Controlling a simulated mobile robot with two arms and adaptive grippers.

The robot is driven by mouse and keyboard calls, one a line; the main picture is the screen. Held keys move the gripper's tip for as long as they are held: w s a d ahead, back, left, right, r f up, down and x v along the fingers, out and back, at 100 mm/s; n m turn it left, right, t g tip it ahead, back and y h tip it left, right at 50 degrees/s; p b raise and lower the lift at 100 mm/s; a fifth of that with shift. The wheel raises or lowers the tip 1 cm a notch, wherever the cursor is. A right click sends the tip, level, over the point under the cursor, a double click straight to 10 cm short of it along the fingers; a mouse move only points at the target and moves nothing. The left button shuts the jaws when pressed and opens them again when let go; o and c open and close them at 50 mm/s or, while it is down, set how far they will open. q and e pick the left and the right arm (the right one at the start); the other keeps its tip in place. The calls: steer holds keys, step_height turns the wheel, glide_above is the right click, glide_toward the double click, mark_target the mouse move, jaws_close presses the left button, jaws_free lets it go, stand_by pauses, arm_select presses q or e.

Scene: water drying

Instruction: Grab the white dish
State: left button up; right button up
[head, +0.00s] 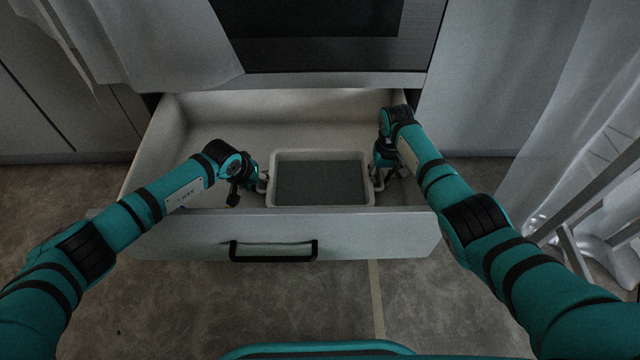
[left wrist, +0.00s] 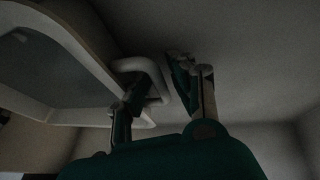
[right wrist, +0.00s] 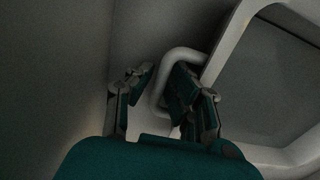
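The white dish (head: 320,154) is a rectangular tray with a pale rim, a grey inside and a loop handle at each short end. It sits in the open drawer, near the front wall. My left gripper (head: 262,183) is at its left handle. In the left wrist view, the left gripper's open fingers (left wrist: 160,76) are on either side of the handle bar (left wrist: 159,84), one inside the loop. My right gripper (head: 378,175) is at the right handle. In the right wrist view, its open fingers (right wrist: 165,70) likewise straddle the handle bar (right wrist: 158,88). Finger contact is unclear in the dim light.
The drawer's front panel (head: 380,235) with a black pull handle (head: 273,250) stands between me and the dish. An oven (head: 320,30) is above the drawer. Pale curtains hang at both sides. The drawer floor left of the dish is free.

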arm_select(q)
steer(key=c, duration=0.5)
arm_select(e)
jaws_close()
arm_select(q)
jaws_close()
